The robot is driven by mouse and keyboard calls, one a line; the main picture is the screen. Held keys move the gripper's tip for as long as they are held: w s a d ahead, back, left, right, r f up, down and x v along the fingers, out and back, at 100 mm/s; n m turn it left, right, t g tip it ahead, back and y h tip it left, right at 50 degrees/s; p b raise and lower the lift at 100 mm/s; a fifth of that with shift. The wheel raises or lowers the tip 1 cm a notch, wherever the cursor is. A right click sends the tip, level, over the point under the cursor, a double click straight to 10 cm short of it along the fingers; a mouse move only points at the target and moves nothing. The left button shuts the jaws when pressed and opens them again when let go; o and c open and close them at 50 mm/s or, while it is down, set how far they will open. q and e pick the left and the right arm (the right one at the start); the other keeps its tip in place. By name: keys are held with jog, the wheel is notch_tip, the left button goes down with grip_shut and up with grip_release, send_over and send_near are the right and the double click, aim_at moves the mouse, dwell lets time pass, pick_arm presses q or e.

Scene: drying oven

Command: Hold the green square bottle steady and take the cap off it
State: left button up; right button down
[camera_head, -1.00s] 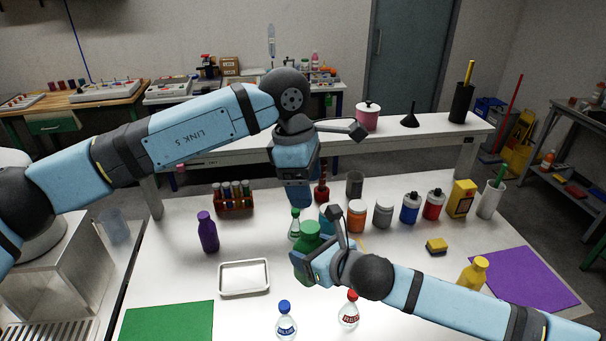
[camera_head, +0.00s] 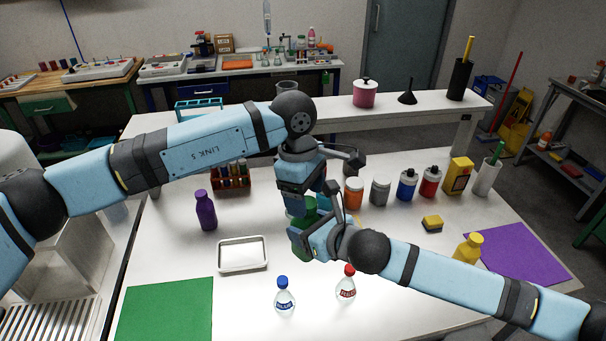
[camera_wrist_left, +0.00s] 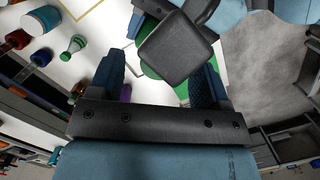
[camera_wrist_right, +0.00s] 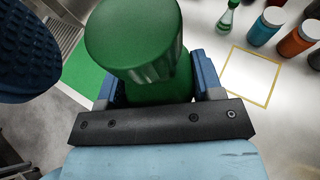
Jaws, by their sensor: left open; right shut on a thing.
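The green square bottle (camera_wrist_right: 160,90) stands between the fingers of my right gripper (camera_wrist_right: 155,88), which is shut on its body. Its wide ribbed green cap (camera_wrist_right: 133,45) is on top in the right wrist view. In the head view the bottle (camera_head: 303,212) is partly hidden behind my grippers. My left gripper (camera_head: 303,198) is open, pointing down just above the bottle. One of its blue padded fingers shows beside the cap at the upper left of the right wrist view. In the left wrist view a dark block, apparently part of my right arm, covers most of the space between the open fingers (camera_wrist_left: 157,85).
A metal tray (camera_head: 243,266) and a purple bottle (camera_head: 206,210) are left of the grippers. Blue-capped (camera_head: 284,294) and red-capped (camera_head: 347,284) flasks stand in front. An orange jar (camera_head: 353,193) and several containers line the right back. A green mat (camera_head: 165,309) lies front left.

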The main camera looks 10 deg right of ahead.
pick_arm(q)
jog(key=shift+f, duration=0.5)
jog(key=c, duration=1.1)
jog(key=n, duration=0.5)
jog(key=shift+s+t, duration=0.1)
jog(key=shift+t, duration=0.3)
jog(key=shift+c, duration=0.2)
jog(key=shift+r, duration=0.2)
jog(key=shift+r, duration=0.95)
jog(key=shift+r, duration=2)
